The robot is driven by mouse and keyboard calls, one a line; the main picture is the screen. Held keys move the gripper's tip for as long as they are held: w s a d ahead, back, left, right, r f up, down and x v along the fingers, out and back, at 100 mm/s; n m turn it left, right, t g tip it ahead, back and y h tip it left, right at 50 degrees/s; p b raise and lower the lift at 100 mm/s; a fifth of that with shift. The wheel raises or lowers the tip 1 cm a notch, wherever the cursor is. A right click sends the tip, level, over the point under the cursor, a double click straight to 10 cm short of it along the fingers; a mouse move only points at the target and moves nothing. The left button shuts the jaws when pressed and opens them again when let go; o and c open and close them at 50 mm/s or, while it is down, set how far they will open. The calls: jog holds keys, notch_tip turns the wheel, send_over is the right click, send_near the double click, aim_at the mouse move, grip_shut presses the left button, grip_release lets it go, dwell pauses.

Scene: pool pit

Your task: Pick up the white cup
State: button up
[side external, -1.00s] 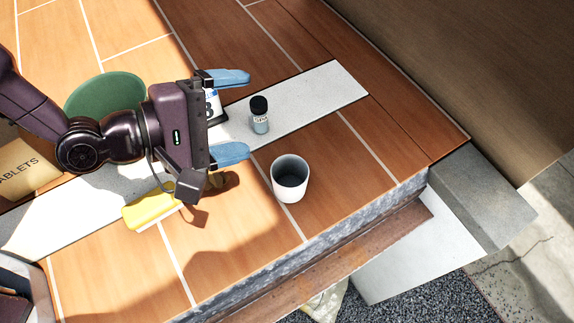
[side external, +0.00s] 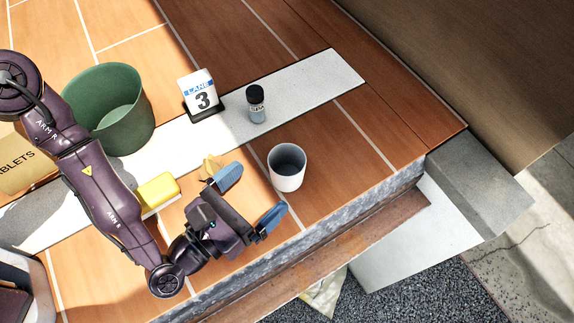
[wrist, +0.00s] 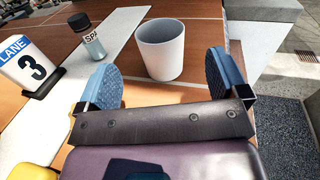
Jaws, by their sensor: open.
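The white cup (side external: 287,168) stands upright on the brown tiled deck in the side external view, to the right of the white strip. It also shows in the wrist view (wrist: 160,52), ahead of my gripper and between the lines of its two fingers. My gripper (side external: 250,197) is open and empty, low beside the cup on its lower-left side, with its blue fingers pointing toward it. In the wrist view the blue fingertips (wrist: 165,75) lie on either side of the cup's lower part, and I cannot tell whether they reach around it.
A small dark-capped bottle (side external: 256,105) and a lane 3 sign (side external: 201,95) stand on the white strip (side external: 310,85). A green bucket (side external: 125,125), a yellow block (side external: 158,191) and a tablets box (side external: 22,165) lie left. The deck drops off at its stone edge (side external: 350,220).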

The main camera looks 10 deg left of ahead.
aim_at(274, 177)
jog(key=shift+w+d+f, duration=0.45)
jog(key=shift+w, duration=0.3)
jog(key=shift+x, duration=2.9)
jog(key=c, duration=1)
jog(key=shift+o, duration=0.2)
jog(key=shift+r, duration=0.1)
